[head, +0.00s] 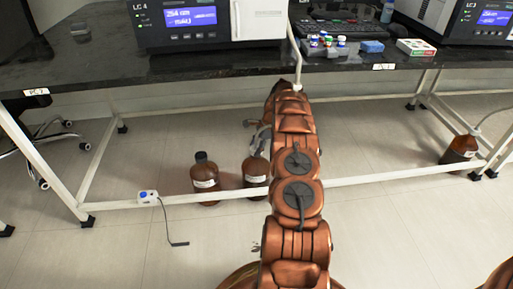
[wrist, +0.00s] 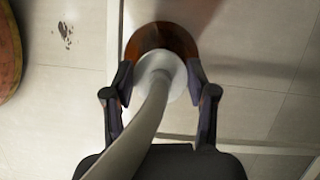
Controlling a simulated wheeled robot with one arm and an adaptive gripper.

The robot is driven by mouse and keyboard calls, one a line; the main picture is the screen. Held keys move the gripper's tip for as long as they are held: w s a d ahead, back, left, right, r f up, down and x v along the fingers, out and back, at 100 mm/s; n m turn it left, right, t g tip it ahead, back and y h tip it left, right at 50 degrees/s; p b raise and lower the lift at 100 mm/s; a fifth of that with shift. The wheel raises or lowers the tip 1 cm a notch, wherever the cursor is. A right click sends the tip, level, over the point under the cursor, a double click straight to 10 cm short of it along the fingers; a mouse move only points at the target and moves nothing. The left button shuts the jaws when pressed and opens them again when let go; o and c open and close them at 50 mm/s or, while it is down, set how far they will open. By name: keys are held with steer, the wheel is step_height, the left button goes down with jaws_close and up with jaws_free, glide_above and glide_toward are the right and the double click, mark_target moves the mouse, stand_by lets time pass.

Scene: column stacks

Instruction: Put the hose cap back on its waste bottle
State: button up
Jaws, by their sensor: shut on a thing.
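My gripper (wrist: 161,80) is shut on the white hose cap (wrist: 176,72), with one finger on each side. A pale hose (wrist: 150,122) runs from the cap toward the wrist camera. The brown waste bottle (wrist: 160,35) shows behind and around the cap in the wrist view. I cannot tell whether the cap is seated on the neck or just above it. In the head view the same bottle (head: 255,173) stands on the floor under the bench, partly hidden by my arm. My gripper (head: 260,145) is at its top there, and the cap is not clear.
A brown bottle with a dark cap (head: 205,178) stands just left. Another brown bottle (head: 460,150) stands far right. A white bench rail (head: 380,180) crosses low in front. A small box with a cable (head: 148,197) is on the rail. Dark spots (wrist: 64,34) mark the floor.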

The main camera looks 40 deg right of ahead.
steer(key=shift+f+p, duration=0.4)
stand_by(0.3)
steer(key=o, duration=1.2)
steer(key=shift+r, duration=0.1)
steer(key=shift+v, duration=3.7)
steer(key=shift+d, duration=0.1)
